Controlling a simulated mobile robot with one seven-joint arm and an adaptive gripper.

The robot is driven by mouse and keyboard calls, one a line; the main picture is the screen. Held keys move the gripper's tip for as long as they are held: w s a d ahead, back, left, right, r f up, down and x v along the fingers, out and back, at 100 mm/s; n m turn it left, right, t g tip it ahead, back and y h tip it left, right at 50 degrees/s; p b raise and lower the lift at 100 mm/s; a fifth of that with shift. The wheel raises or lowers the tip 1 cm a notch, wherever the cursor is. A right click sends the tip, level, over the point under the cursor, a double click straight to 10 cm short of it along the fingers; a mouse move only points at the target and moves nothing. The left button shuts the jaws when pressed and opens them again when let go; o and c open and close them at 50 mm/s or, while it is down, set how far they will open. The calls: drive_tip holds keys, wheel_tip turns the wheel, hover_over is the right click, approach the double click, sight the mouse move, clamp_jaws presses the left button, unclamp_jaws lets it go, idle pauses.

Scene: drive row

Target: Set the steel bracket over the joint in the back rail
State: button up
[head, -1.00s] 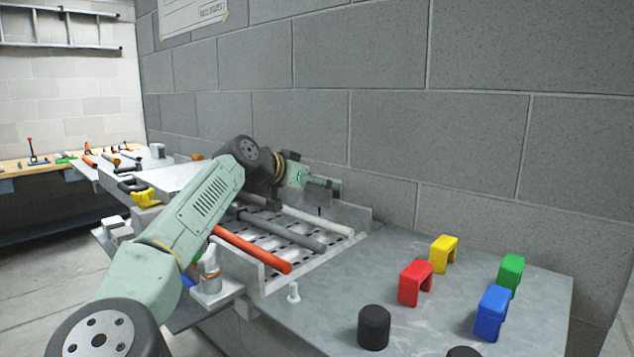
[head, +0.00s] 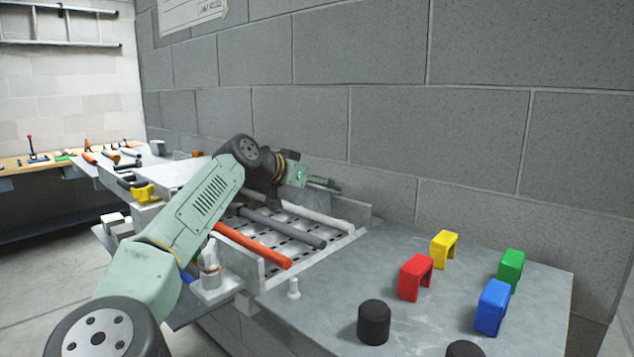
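My gripper (head: 325,184) is at the far side of the roller bed, close to the block wall and above the back rail (head: 357,211). It is seen from the side, small and dark, and its fingers overlap, so I cannot tell whether it is open or shut. I cannot make out the steel bracket; it may be hidden at the gripper or behind my wrist. The joint in the back rail is not visible, and my arm covers much of the rail's left part.
An orange roller (head: 253,246), a grey roller (head: 285,229) and a white roller (head: 325,218) lie across the bed. Red (head: 415,277), yellow (head: 444,249), green (head: 511,268) and blue (head: 491,307) brackets stand on the grey tabletop (head: 340,290), with a black cylinder (head: 374,322).

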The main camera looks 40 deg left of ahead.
drive_tip(key=shift+r, duration=0.5)
drive_tip(key=shift+s+a+r, duration=0.1)
drive_tip(key=shift+s+r, duration=0.1)
drive_tip(key=shift+s, duration=0.1)
drive_tip(key=v, duration=1.1)
drive_tip(key=shift+s, duration=0.2)
